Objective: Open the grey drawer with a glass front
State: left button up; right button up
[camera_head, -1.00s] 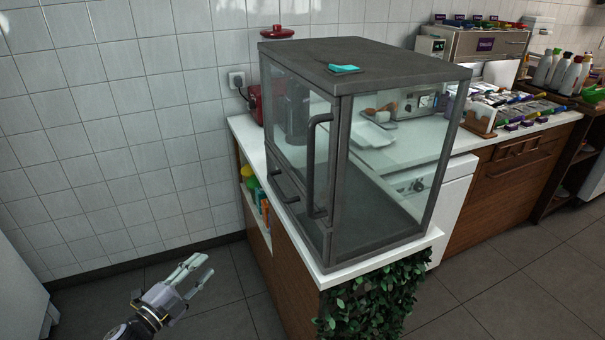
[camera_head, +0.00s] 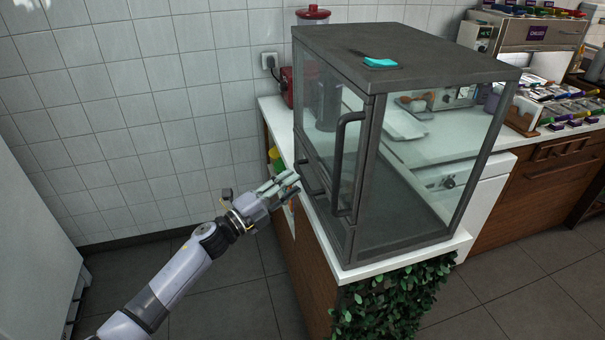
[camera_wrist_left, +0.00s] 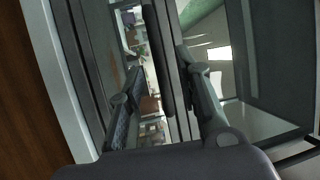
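A grey metal cabinet with glass panes (camera_head: 368,150) stands on the white counter. Its front faces left, with a long vertical handle (camera_head: 338,165) on the upper door. Low on that front is the glass-fronted drawer, with a short dark handle (camera_head: 313,185); the drawer looks shut. My left gripper (camera_head: 292,183) is just left of this handle in the head view, partly overlapping it. In the left wrist view my left gripper (camera_wrist_left: 160,85) has its two fingers apart, with a dark bar (camera_wrist_left: 160,50), seemingly the drawer handle, in the gap; contact cannot be told. My right gripper is not in view.
The white countertop edge (camera_head: 400,260) runs under the cabinet, with green leaves (camera_head: 395,305) below its near corner. A turquoise item (camera_head: 381,63) lies on the cabinet top. The floor left of the counter is free.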

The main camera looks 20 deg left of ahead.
aim_at(303, 175)
pick_arm(q)
jog(key=shift+x, duration=2.3)
grip_shut()
jog(key=shift+f, duration=0.1)
